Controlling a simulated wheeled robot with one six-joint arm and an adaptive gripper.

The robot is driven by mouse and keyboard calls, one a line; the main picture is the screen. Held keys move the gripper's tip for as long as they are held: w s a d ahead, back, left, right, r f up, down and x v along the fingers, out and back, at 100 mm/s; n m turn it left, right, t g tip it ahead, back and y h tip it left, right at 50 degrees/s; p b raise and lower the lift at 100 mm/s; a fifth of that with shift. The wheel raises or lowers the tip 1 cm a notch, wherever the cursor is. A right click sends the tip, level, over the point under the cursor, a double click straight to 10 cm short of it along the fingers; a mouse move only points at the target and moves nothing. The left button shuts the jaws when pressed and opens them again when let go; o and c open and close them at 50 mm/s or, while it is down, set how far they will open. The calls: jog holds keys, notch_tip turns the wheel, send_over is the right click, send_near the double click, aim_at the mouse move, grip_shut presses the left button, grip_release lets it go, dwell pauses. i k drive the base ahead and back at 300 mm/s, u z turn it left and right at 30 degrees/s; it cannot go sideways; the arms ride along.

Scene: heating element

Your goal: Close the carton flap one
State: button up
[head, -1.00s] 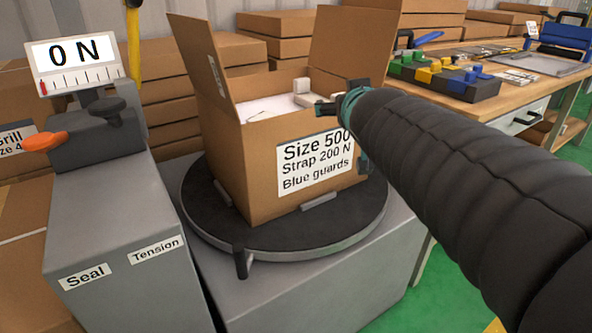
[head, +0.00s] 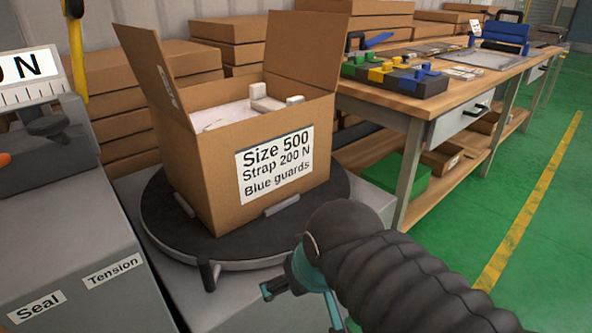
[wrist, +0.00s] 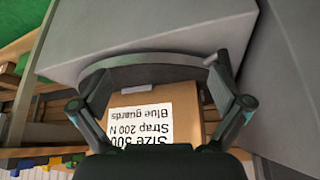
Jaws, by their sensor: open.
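The carton (head: 210,185) stands upright on a round dark turntable (head: 160,215), its label reading "Size 500, Strap 200 N, Blue guards". Its left flap (head: 152,75) and its back-right flap (head: 306,48) stand up. White pieces (head: 262,100) lie inside the open top. My gripper (head: 300,305) is in front of the turntable, low and right of the carton, apart from it. In the wrist view my gripper (wrist: 160,85) has its fingers spread wide, with the carton's labelled face (wrist: 190,100) seen between them; nothing is held.
A grey machine with Seal and Tension labels (head: 75,285) stands at the left, with a dial display (head: 30,75) above. A wooden workbench (head: 440,100) with blue and yellow parts is at the right. Stacked cartons (head: 140,70) stand behind. Green floor (head: 530,230) is free at the right.

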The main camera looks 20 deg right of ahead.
aim_at(308, 47)
jog(key=z, duration=2.3)
jog(key=i, duration=2.4)
jog(key=u, duration=3.4)
